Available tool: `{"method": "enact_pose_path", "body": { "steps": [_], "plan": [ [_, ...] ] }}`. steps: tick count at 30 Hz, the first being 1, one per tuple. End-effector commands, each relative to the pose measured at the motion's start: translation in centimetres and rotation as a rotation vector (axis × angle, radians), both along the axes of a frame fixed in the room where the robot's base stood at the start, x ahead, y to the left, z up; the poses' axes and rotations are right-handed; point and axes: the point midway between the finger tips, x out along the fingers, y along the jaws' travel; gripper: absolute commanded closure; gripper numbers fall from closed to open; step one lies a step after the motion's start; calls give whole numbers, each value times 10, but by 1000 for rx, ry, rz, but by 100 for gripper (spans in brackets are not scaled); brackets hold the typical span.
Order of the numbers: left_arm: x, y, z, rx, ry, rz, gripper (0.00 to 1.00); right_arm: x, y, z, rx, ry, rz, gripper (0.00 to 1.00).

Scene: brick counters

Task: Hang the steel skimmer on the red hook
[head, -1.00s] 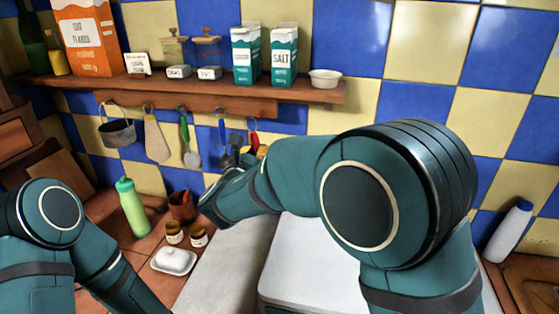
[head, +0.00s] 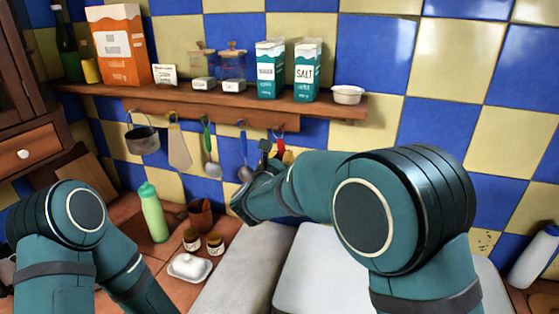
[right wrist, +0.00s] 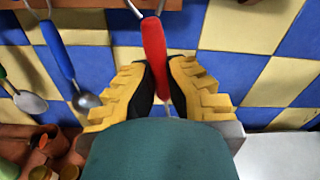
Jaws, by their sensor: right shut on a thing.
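The steel skimmer appears to be the utensil with the red handle (right wrist: 154,55), whose steel loop reaches up to the rail; it also shows in the head view (head: 281,144). My right gripper (right wrist: 163,85) is shut on the lower part of this handle, just below the right end of the hook rail. The skimmer's head is hidden behind my gripper. A metal hook (right wrist: 133,8) shows by the loop; I cannot tell whether the loop is on it, and no red colour shows on a hook. My left arm is at lower left in the head view, its gripper out of frame.
The wooden rail (head: 215,117) under the shelf (head: 330,107) holds a pot (head: 142,140), a wooden spatula (head: 179,148), a green-handled spoon (head: 208,145) and a blue-handled ladle (head: 243,150). A green bottle (head: 153,215), jars and a butter dish (head: 189,267) stand on the counter below.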

Motion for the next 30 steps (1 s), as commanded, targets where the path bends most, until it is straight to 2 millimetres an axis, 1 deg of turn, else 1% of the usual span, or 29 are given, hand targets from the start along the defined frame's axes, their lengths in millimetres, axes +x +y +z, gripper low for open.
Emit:
{"method": "enact_pose_path", "body": {
  "steps": [22,24,30],
  "plan": [
    [0,1,13,-2,0,0,61,39,-13,-2,-1,1,1,100],
    [0,0,9,-2,0,0,61,42,-14,-6,-1,-1,0,100],
    [0,0,3,-1,0,0,61,48,-16,-11,1,-1,-1,100]
  ]
}}
